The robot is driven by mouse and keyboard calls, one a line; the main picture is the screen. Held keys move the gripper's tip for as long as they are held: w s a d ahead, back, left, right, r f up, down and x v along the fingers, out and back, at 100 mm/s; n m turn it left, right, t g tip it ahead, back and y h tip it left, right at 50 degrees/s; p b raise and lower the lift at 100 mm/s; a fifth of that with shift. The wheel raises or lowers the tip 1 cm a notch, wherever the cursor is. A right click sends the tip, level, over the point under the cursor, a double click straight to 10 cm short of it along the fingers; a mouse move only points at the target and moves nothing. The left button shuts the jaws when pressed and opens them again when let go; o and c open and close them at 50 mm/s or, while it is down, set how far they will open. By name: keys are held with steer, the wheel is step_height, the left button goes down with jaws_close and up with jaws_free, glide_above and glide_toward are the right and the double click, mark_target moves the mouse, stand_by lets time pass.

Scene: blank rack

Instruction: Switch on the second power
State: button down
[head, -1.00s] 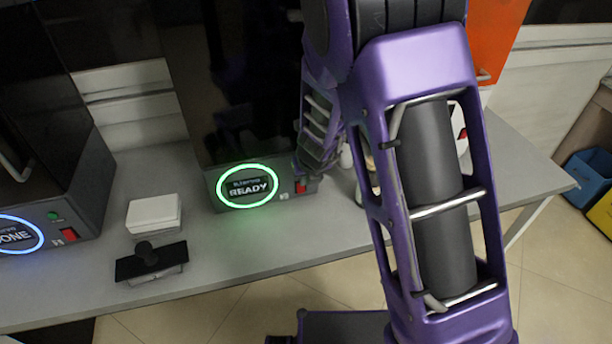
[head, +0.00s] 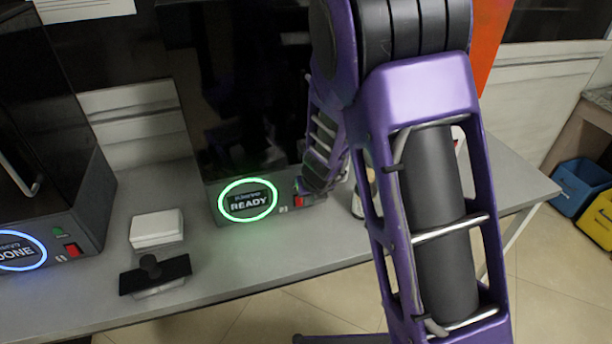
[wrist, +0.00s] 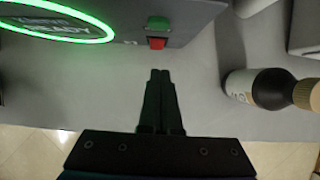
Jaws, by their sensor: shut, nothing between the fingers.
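The second machine (head: 228,90) shows a green ring with the word READY (head: 248,201). A red switch (head: 300,201) sits on its base to the right of the ring. In the wrist view the red switch (wrist: 157,43) lies under a green button (wrist: 158,22). My gripper (wrist: 160,73) is shut and empty, its fingertips pointing at the red switch with a visible gap in the picture. In the head view my fingertips are hidden by my arm. The left machine (head: 40,130) has a blue ring reading DONE and its own red switch (head: 73,251).
A dark bottle (wrist: 262,88) with a tan cap stands on the table right of my gripper. The table's front edge is close below my gripper.

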step_height(320, 180, up, 10)
steer(key=p, duration=0.2)
steer(key=shift+s, duration=0.25)
steer(key=shift+d, duration=0.1)
